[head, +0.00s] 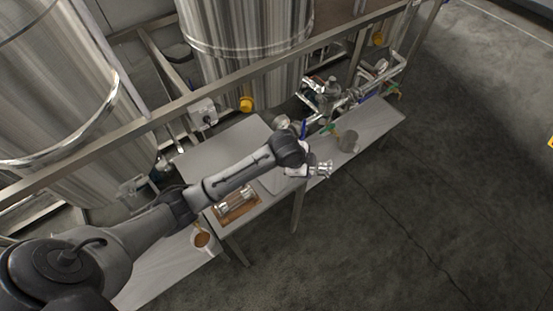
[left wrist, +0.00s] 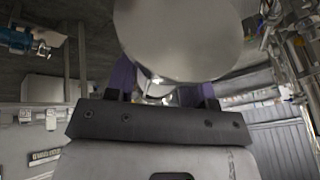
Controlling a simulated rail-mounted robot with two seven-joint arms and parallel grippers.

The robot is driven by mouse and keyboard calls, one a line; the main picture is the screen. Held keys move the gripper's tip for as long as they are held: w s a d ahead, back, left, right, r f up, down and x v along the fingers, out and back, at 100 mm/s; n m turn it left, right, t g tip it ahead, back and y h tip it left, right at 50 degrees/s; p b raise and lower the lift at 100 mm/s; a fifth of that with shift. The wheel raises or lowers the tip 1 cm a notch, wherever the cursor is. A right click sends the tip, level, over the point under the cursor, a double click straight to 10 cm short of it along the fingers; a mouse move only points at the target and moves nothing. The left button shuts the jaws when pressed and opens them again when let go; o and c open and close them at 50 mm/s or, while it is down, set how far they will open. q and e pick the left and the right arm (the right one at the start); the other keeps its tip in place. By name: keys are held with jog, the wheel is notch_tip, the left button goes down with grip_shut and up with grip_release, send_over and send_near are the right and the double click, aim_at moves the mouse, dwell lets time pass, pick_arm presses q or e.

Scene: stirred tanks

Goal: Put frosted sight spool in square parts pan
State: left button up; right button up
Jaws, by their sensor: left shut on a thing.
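My left gripper (head: 308,170) is over the far right end of the near table in the head view. It is shut on a shiny metal-ended spool (head: 322,169), probably the frosted sight spool; its glass is too small to judge. In the left wrist view a large round pale metal end face (left wrist: 180,38) fills the space between and above the fingers (left wrist: 158,92). A pale square, shallow shape (head: 272,182), possibly the square parts pan, lies on the table under my forearm and is partly hidden. My right gripper is not in view.
A brown tray (head: 225,218) holding another metal-ended spool (head: 237,200) is on the near table. A white container with brown contents (head: 202,239) stands at the lower left. A grey cylinder (head: 347,141) and pipe fittings (head: 325,92) are on the right bench. Steel tanks and a rail stand behind.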

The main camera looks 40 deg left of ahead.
pick_arm(q)
jog(key=shift+a+f+p, duration=0.35)
jog(key=shift+f+p, duration=0.2)
jog(key=shift+p, duration=0.35)
send_over(275, 173)
notch_tip(275, 173, down, 7)
jog(key=shift+s+f, duration=0.1)
jog(key=shift+f, duration=2)
jog(key=shift+a, duration=0.1)
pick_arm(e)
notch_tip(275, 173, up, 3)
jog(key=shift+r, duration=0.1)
pick_arm(q)
jog(key=shift+f, duration=0.1)
jog(key=shift+f+b, duration=0.35)
jog(key=shift+f, duration=0.15)
jog(key=o, duration=1.2)
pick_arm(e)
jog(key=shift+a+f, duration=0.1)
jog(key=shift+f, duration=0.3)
pick_arm(q)
jog(key=shift+r, duration=0.1)
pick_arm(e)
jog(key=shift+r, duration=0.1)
